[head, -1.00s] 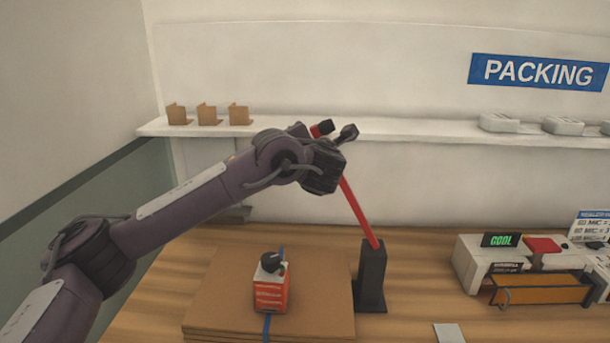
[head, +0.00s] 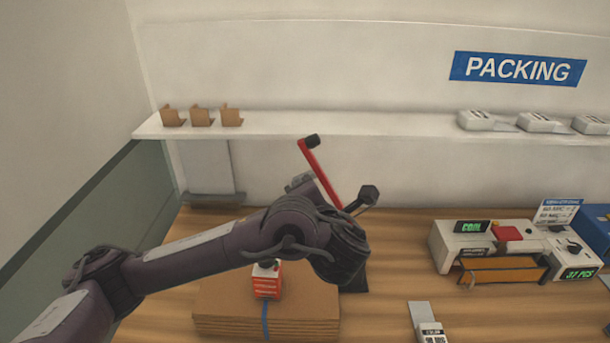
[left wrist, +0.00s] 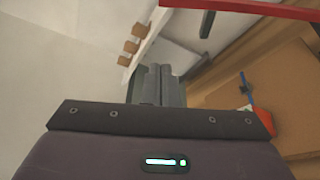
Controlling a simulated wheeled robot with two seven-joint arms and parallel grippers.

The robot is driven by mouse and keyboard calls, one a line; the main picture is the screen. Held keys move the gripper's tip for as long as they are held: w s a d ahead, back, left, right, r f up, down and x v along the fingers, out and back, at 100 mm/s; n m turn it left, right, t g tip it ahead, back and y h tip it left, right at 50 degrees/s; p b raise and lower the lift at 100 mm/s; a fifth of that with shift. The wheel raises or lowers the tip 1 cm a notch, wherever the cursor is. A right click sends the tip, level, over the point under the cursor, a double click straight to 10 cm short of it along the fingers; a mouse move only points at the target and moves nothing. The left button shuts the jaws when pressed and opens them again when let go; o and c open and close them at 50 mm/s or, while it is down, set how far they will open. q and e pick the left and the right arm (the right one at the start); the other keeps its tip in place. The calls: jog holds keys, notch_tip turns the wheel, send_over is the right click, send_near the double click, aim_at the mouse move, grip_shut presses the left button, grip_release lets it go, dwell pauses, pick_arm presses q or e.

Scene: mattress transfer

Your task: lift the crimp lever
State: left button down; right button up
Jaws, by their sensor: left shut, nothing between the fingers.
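The crimp lever is a red bar (head: 318,170) with a black knob (head: 311,141), raised and tilted up to the left. Its dark post (head: 354,283) is mostly hidden behind my left arm in the head view. In the left wrist view, the red bar (left wrist: 250,9) crosses the top right and the knob (left wrist: 207,23) hangs beyond the fingers. My left gripper (head: 299,182) is mostly hidden by its own wrist, left of the bar and below the knob. In the left wrist view, its fingers (left wrist: 158,84) are together and empty, apart from the lever. My right gripper is out of view.
A flat cardboard stack (head: 265,322) with a blue strap (head: 265,320) and a red-and-white box (head: 267,283) lies below my left arm. A white machine (head: 440,246) with an orange tray (head: 502,271) stands right. A wall shelf (head: 340,123) runs behind.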

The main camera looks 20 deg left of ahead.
pick_arm(q)
jog(key=v, duration=0.2)
jog(key=shift+s+d, duration=0.1)
jog(key=shift+s, duration=0.2)
